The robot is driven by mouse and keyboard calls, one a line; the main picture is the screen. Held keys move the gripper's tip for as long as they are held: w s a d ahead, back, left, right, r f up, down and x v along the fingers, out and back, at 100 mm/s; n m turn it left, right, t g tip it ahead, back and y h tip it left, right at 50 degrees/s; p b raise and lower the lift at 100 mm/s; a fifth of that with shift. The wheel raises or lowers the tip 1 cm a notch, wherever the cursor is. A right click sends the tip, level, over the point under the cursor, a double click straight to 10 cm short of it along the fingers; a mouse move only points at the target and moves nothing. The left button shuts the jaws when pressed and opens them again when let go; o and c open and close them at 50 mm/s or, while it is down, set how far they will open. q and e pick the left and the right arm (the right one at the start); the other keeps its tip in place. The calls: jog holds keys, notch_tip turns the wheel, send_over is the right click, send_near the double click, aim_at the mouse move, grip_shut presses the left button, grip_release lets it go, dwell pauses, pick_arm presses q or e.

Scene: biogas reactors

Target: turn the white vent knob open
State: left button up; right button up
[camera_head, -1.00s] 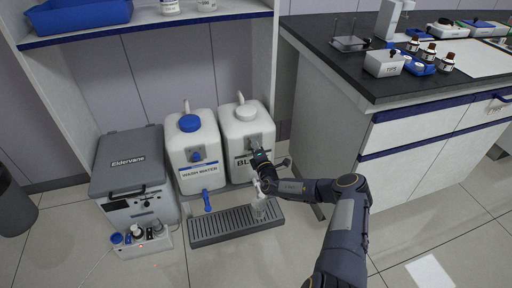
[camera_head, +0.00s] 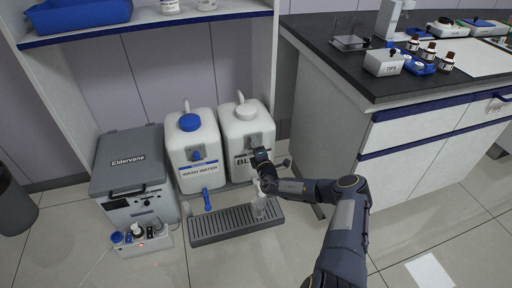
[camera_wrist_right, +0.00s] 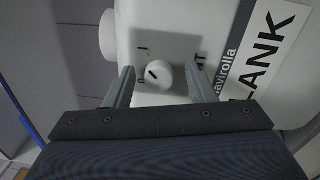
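The white vent knob (camera_wrist_right: 158,74) is small and round with a dark mark on its face. It sits on a grey plate on the front of the white BLANK container (camera_head: 244,120), which also fills much of the wrist view (camera_wrist_right: 205,20). My right gripper (camera_wrist_right: 158,84) is open, with one finger on each side of the knob and a visible gap to both. In the head view my right gripper (camera_head: 262,155) is in front of the BLANK container and covers part of its label. The knob is not clearly made out there. My left gripper is not in view.
The WASH WATER container (camera_head: 192,130) with blue cap and knob stands left of BLANK. A slotted drip tray (camera_head: 208,240) lies in front, with a clear vessel (camera_head: 260,211) on it. A grey Eldervane box (camera_head: 128,158) is at left, a lab bench (camera_head: 335,120) at right.

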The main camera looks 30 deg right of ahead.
jog(key=p+v, duration=0.2)
jog(key=v, duration=0.5)
jog(key=shift+s, duration=0.4)
jog(key=shift+a+f, duration=0.1)
